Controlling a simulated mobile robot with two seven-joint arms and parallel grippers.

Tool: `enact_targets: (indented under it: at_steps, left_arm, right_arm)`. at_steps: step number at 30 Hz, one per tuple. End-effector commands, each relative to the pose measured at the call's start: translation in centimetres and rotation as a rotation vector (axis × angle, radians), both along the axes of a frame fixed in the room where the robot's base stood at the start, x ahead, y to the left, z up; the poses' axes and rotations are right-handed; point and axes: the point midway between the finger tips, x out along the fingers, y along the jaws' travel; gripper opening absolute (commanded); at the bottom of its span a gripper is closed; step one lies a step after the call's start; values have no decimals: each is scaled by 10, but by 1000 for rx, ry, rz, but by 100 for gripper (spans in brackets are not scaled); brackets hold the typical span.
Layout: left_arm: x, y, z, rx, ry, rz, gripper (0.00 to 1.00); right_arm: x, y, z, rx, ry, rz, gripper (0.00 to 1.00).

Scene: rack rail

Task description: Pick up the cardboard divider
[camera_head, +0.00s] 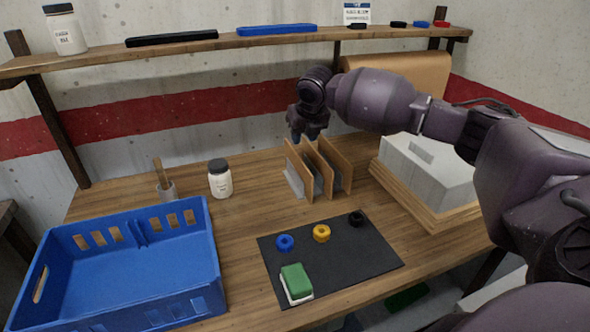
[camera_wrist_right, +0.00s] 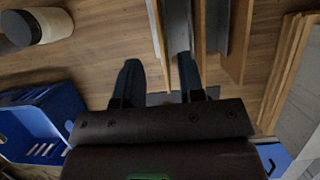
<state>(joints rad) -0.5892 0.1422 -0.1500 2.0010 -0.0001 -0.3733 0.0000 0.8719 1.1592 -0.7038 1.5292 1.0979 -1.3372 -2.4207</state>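Several thin brown cardboard dividers (camera_head: 338,160) stand upright, side by side in a grey rack (camera_head: 295,181) at the back middle of the table. My right gripper (camera_head: 309,137) is just above the left dividers, pointing down. In the right wrist view its two dark fingers (camera_wrist_right: 160,82) are apart. The leftmost divider (camera_wrist_right: 155,30) shows in line with the gap between them, and the right finger appears close to the grey rack (camera_wrist_right: 178,25). I cannot tell whether either finger touches anything. My left gripper is not in view.
A blue crate (camera_head: 130,290) is front left. A black mat (camera_head: 350,264) holds rings and a green-and-white sponge (camera_head: 296,282). A grey block in a wooden tray (camera_head: 432,215) stands right.

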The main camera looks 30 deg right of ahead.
Motion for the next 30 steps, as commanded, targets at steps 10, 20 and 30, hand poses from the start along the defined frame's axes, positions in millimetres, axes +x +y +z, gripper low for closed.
enact_targets:
  at_steps: [10,20,30]
  left_arm:
    - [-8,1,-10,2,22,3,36]
    - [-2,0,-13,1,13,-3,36]
    - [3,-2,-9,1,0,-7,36]
  right_arm:
    - [16,-3,-42,2,2,-1,36]
    - [31,-5,-72,3,2,-2,36]
    - [40,-7,-91,2,0,-1,36]
